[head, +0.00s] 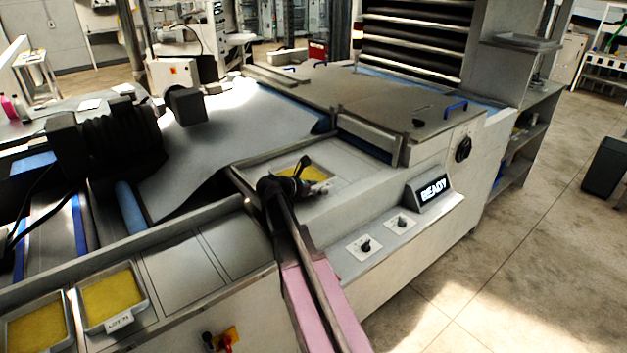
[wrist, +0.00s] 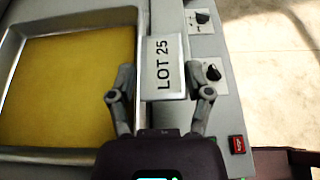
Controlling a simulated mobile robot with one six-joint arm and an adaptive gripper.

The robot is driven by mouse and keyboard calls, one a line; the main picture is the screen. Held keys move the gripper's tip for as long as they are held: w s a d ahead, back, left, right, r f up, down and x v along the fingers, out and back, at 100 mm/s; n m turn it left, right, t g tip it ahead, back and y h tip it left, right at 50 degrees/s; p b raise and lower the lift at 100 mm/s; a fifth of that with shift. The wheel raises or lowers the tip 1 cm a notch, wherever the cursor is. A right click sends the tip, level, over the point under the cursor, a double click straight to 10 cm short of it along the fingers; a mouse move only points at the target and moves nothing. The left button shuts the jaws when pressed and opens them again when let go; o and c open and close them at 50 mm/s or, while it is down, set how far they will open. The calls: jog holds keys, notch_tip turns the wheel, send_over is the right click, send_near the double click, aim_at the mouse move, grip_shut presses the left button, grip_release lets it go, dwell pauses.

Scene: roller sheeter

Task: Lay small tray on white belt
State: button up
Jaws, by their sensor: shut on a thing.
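A small metal tray with a yellow bottom (head: 312,167) is under my gripper (head: 300,184) on the machine's near deck. In the wrist view the tray (wrist: 70,85) fills the left side, and its white label tab reading LOT 25 (wrist: 165,68) lies between my two fingers. My gripper (wrist: 166,88) is shut on this tab. Whether the tray touches the deck or hangs just above it, I cannot tell. The broad whitish belt (head: 235,120) slopes down behind and left of the tray. My arm hides part of the tray in the head view.
Two more yellow trays (head: 112,296) (head: 36,326) sit in the near ledge at lower left, beside empty outlined spaces (head: 180,272). A READY display (head: 433,188) and knobs (head: 365,245) are right of my arm. A black roller unit (head: 110,140) stands left of the belt.

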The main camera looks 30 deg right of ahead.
aim_at(318, 173)
jog(key=w+d, duration=0.1)
jog(key=w, duration=0.2)
jog(key=w+d, duration=0.2)
jog(key=w, duration=0.1)
jog(key=w+d+f, duration=0.1)
jog(key=w, duration=0.2)
jog(key=shift+w+d+b, duration=0.15)
jog(key=shift+d+b, duration=0.15)
jog(key=shift+b, duration=0.1)
jog(key=shift+w, duration=0.15)
jog(key=shift+w+d, duration=0.2)
jog(key=shift+w+d+f+b, duration=0.15)
jog(key=shift+w+f+b, duration=0.15)
jog(key=shift+f+b, duration=1.55)
jog(key=o, duration=1.3)
